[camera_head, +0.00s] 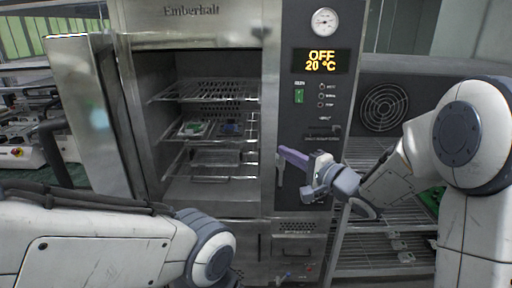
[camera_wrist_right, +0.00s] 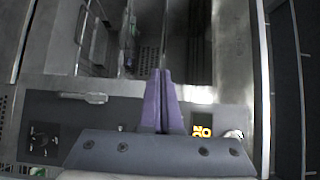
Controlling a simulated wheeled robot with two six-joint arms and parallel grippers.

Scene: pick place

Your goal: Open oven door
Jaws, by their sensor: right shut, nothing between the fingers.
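The oven (camera_head: 190,32) is a tall steel unit in the middle of the head view. Its door (camera_head: 97,110) stands swung wide open on the left, and the chamber with its wire racks shows. My right gripper (camera_head: 283,153) is shut and empty, its purple fingers pointing left near the right edge of the opening, in front of the control panel. In the right wrist view the shut fingers (camera_wrist_right: 160,75) point toward the oven chamber with nothing between them. I cannot tell if the fingertips touch the oven frame. My left arm crosses the lower left; its gripper is out of view.
The control panel (camera_head: 318,115) shows OFF and 20 °C. Small items (camera_head: 192,128) lie on the middle rack inside. A wire shelf (camera_head: 378,232) stands at lower right under a fan grille (camera_head: 385,108). Lab equipment (camera_head: 22,135) is at far left.

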